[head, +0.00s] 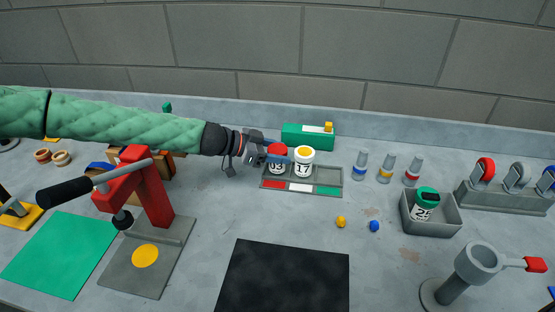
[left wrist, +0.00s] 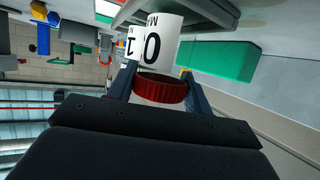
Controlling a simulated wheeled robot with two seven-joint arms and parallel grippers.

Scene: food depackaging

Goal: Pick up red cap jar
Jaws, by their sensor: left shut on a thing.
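The red cap jar (head: 277,164) is white with dark markings and stands upright over the left part of the grey tray (head: 331,177). My left gripper (head: 277,153) reaches it from the left and is shut on it at the red cap. In the left wrist view, the red cap (left wrist: 160,91) sits between the two fingers (left wrist: 160,84), with the white jar body (left wrist: 163,42) beyond. I cannot tell whether the jar still touches the tray. A yellow-topped white jar (head: 303,163) stands just right of it. My right gripper is not in view.
A green block (head: 300,136) stands behind the tray. Several small bottles (head: 386,168) stand to the right. A grey bin (head: 443,222) holds a green cap jar (head: 424,204). A red lever press (head: 150,195) stands front left. A black mat (head: 284,277) lies in front.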

